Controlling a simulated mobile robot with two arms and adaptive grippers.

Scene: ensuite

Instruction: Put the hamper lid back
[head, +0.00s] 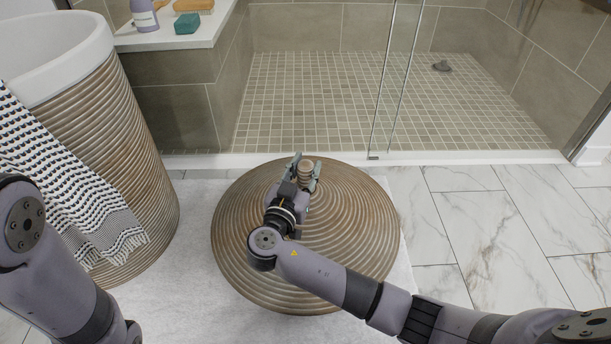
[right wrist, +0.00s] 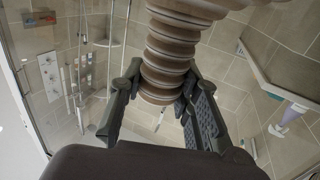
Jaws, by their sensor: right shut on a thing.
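The hamper (head: 135,130) is a tall ribbed brown basket with a white inner rim, standing open at the left. The round ribbed lid (head: 355,225) is to its right, above the pale mat. I cannot tell whether it touches the mat. My right gripper (head: 306,175) is shut on the lid's knob (head: 306,169). In the right wrist view the ringed knob (right wrist: 168,70) sits between the fingers of my right gripper (right wrist: 160,95). My left arm shows at the lower left, but its gripper is out of view.
A black-and-white towel (head: 70,190) hangs over the hamper's side. A ledge (head: 180,37) behind holds a purple bottle (head: 145,15), a green block (head: 187,23) and a brush (head: 193,5). A glass panel (head: 395,80) stands at the shower. Marble floor (head: 490,230) is clear at right.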

